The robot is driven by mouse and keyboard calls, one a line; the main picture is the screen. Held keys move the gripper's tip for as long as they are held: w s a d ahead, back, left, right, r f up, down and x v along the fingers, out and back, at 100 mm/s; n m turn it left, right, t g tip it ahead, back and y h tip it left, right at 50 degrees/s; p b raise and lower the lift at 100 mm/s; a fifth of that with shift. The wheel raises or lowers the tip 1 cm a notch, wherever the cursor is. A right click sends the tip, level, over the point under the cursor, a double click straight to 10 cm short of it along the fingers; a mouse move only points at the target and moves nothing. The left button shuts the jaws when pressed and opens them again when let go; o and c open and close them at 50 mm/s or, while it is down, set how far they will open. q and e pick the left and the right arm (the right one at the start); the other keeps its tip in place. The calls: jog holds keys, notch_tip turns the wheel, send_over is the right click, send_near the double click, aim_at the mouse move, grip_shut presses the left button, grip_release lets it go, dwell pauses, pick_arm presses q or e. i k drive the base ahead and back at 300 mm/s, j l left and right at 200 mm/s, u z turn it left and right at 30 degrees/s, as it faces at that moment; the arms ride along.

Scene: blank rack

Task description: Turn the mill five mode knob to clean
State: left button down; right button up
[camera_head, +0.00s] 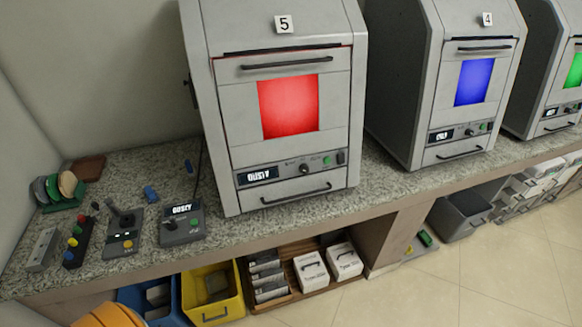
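Mill five (233,105) is the large grey machine with a "5" label (284,24) on top, a lit red window (288,105) and a handle above it. Its lower panel has a small display (257,175) that seems to read "DUSTY", a small dark round knob (304,168) and a green button (327,160). The knob's pointer setting is too small to read. A dark cable runs up from this box.
Mill four (430,90), with a blue window, stands to the right. On the left counter (130,180) are a joystick box (123,230), a box with coloured buttons (77,243) and a disc rack (60,188). Bins, including a yellow one (211,293), sit below.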

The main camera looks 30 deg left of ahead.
aim_at(303, 169)
jog(key=i+l+u, duration=0.9)
jog(key=l+u, duration=0.15)
jog(key=l, duration=0.15)
